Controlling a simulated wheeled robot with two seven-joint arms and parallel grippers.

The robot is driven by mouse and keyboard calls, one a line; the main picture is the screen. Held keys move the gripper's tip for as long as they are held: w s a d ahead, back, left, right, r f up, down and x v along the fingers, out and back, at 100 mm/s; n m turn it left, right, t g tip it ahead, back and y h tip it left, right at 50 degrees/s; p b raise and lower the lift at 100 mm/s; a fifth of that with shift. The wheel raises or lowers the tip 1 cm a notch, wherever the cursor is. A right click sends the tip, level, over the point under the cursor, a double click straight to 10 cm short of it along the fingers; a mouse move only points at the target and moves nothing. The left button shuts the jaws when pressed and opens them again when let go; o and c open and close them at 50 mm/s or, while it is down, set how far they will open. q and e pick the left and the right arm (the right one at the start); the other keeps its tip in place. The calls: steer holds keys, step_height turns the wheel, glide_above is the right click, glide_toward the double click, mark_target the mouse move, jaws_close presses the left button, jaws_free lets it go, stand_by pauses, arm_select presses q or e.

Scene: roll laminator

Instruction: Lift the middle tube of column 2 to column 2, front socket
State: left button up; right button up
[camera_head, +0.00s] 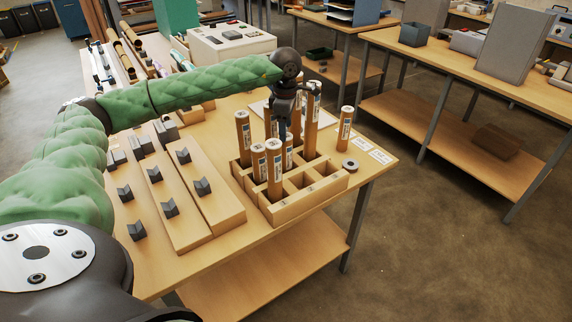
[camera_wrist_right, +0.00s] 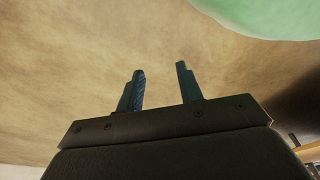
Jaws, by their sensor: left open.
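A wooden rack with sockets (camera_head: 312,203) stands near the table's right edge. Several brown tubes with white labels stand upright in it, including a tall one (camera_head: 274,170) in front, a shorter one (camera_head: 259,163) beside it and one at the left (camera_head: 243,135). Several front and right sockets look empty. My left gripper (camera_head: 283,132) points down among the tubes, open, close to a tube (camera_head: 288,152) partly hidden behind the front one. I cannot tell whether its fingers touch that tube. My right gripper (camera_wrist_right: 160,88) is open and empty in the right wrist view.
Boards with grey V-blocks (camera_head: 171,208) lie left of the rack. A white machine (camera_head: 230,42) stands behind.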

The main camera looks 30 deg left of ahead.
mark_target(286, 144)
arm_select(q)
steer(key=shift+f+p, duration=0.7)
steer(key=shift+f, duration=0.5)
steer(key=f+p, duration=0.2)
steer(key=f, duration=0.1)
steer(key=f+p, duration=0.1)
steer(key=p, duration=0.1)
steer(key=shift+w+a+f, duration=0.15)
steer(key=shift+w+f, duration=0.2)
steer(key=shift+f, duration=0.35)
arm_select(e)
steer(key=s+d+f, duration=0.1)
steer(key=s, duration=0.4)
steer(key=s+d+f, duration=0.1)
steer(key=s, duration=0.5)
steer(key=shift+s+d+f+g, duration=0.25)
steer(key=shift+d+f+g, duration=0.15)
arm_select(q)
jaws_close()
